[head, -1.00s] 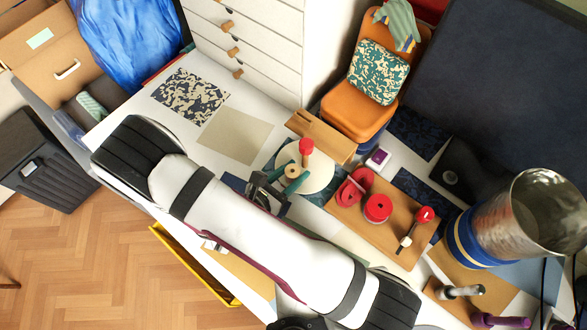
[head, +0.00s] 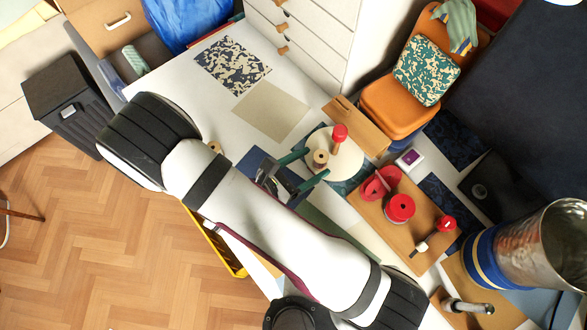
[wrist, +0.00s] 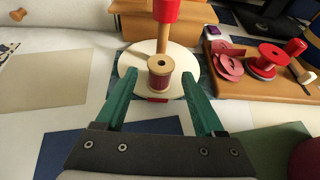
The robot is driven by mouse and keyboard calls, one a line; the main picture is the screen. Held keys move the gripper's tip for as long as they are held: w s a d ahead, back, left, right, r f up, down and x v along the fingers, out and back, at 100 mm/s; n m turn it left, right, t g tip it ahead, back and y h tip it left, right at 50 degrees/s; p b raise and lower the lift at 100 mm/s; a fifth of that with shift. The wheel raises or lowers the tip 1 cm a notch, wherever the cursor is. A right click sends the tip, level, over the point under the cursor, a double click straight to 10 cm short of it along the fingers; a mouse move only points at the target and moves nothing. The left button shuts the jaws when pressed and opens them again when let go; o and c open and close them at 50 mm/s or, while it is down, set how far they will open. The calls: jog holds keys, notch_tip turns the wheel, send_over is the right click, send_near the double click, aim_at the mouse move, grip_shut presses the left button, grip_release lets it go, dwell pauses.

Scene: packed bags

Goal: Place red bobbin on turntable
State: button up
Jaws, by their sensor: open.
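A small wooden bobbin with dark red thread (wrist: 160,84) stands upright on the cream round turntable (wrist: 182,58), near its front edge. The head view shows the bobbin (head: 320,158) on the turntable (head: 350,164) too. A post with a red top (wrist: 166,10) rises from the turntable behind the bobbin. My gripper (head: 305,168) is open, with its green fingers apart and pointing at the bobbin. The fingertips lie to either side of the bobbin's near side, with visible gaps; nothing is held.
Right of the turntable, a wooden board (head: 372,212) carries a red spool (head: 400,208), flat red pieces (head: 376,183) and a red-headed tool (head: 445,225). A wooden block (head: 357,126) stands close behind the turntable. A beige mat (head: 270,111) lies on clear tabletop to the left.

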jog(key=v, duration=0.8)
jog(key=d+r+m+g, duration=0.7)
jog(key=d+m+g, duration=0.1)
jog(key=m, duration=0.3)
jog(key=s+d+r+m+g+y, duration=0.1)
jog(key=s+r+m+y, duration=0.3)
jog(key=m, duration=0.6)
jog(key=s+d+r+m+y, duration=0.2)
jog(key=s+r+m+y, duration=0.2)
jog(key=m+y, duration=0.3)
jog(key=m, duration=0.4)
jog(key=shift+s+r+m+g, duration=0.3)
jog(key=shift+s+g, duration=0.1)
jog(key=shift+c, duration=0.2)
